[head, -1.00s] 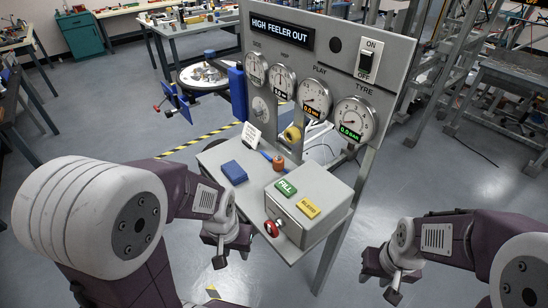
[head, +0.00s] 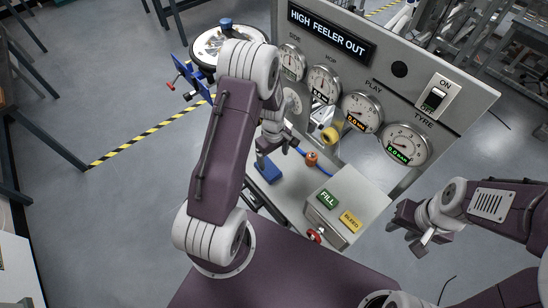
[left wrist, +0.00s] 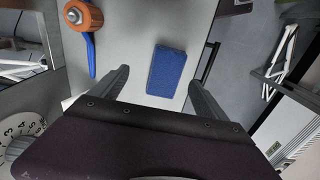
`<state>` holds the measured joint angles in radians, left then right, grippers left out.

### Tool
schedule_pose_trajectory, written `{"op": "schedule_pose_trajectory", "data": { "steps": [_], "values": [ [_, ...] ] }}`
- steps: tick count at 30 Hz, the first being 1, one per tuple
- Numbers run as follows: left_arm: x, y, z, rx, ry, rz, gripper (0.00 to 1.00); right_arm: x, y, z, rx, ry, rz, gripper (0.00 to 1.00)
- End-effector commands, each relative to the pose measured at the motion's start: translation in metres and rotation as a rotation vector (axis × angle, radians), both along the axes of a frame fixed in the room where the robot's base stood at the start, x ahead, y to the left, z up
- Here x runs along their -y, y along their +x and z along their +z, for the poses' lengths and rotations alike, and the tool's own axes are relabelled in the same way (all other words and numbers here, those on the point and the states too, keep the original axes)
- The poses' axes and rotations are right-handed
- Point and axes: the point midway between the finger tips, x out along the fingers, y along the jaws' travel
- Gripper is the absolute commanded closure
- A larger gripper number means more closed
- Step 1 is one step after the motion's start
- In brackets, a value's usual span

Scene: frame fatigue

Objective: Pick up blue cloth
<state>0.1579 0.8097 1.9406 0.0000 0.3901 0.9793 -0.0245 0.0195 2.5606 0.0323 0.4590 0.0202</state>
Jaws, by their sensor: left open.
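The blue cloth (left wrist: 167,71) is a small folded rectangle lying flat on the grey shelf of the gauge panel. In the head view the cloth (head: 269,172) is partly hidden by my left gripper (head: 276,152), which hangs above it. In the left wrist view my left gripper (left wrist: 158,76) is open and empty. The cloth appears between its fingertips, nearer the right one, and nothing shows it gripped. My right gripper (head: 407,233) is open and empty, to the right of the shelf.
A grey box with FILL (head: 327,199) and BLEED (head: 350,219) buttons and a red knob (head: 315,236) stands on the shelf. The upright gauge panel (head: 399,70) borders the shelf behind.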

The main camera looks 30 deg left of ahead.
Motion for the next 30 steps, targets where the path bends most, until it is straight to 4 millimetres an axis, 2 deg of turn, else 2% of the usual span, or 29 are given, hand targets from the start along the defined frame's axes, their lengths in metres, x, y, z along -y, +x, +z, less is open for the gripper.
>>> {"op": "schedule_pose_trajectory", "data": {
  "steps": [5, 11, 15, 19, 27, 30],
  "values": [
    [0.0, -0.001, -0.026, -0.005, -0.001, -0.002, 0.15, 0.0, 0.0, 0.009, 0.001, 0.0, 0.0, 0.64],
    [-0.001, -0.001, -0.035, -0.004, -0.001, -0.003, 0.15, 0.0, 0.001, 0.013, 0.001, 0.0, 0.0, 0.64],
    [-0.006, -0.003, -0.056, -0.006, -0.002, -0.003, 0.15, 0.0, 0.001, 0.026, 0.001, 0.0, 0.0, 0.64],
    [-0.006, -0.002, -0.077, -0.004, -0.001, -0.004, 0.15, 0.0, 0.001, 0.028, 0.001, 0.0, 0.0, 0.64],
    [-0.006, -0.001, -0.083, -0.001, 0.0, -0.005, 0.15, 0.0, 0.0, 0.028, 0.001, 0.0, 0.0, 0.64],
    [-0.006, -0.001, -0.083, -0.001, -0.001, -0.005, 0.42, 0.0, 0.001, 0.028, 0.001, 0.0, 0.0, 0.64]
  ]
}}
